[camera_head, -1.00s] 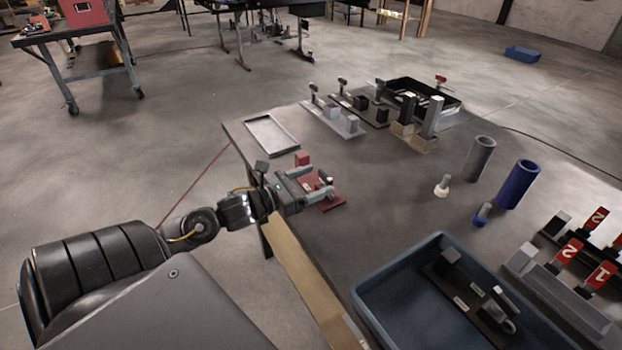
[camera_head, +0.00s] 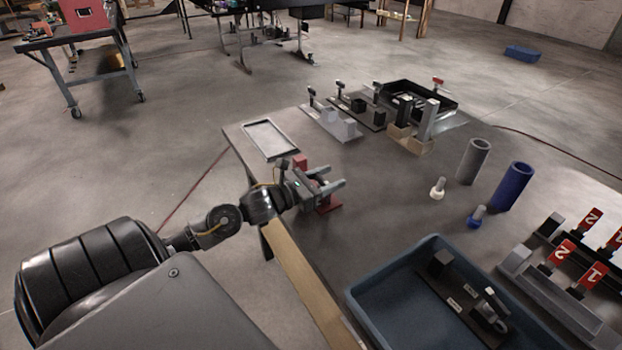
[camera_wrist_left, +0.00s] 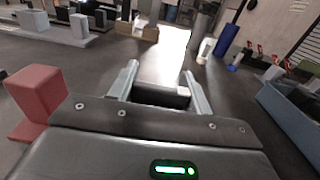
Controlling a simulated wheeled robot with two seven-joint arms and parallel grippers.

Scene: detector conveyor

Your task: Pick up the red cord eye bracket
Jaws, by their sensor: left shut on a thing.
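The red cord eye bracket (camera_head: 301,161) is at the table's left edge, mostly hidden by my left gripper (camera_head: 338,186). Its upright red block shows behind the gripper and a piece of red shows below the fingers. In the left wrist view the red block (camera_wrist_left: 38,92) stands large at the left. My left gripper, also in the left wrist view (camera_wrist_left: 160,85), is shut on the bracket, with a dark part between its two grey fingers. Whether the bracket's base touches the table is unclear. My right gripper is out of view.
A shallow grey tray (camera_head: 270,139) lies behind the gripper. Grey and black fixtures (camera_head: 335,124) stand at the back. A grey tube (camera_head: 474,161) and a blue tube (camera_head: 511,187) stand at right. A blue bin (camera_head: 380,302) is in front. The table's middle is clear.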

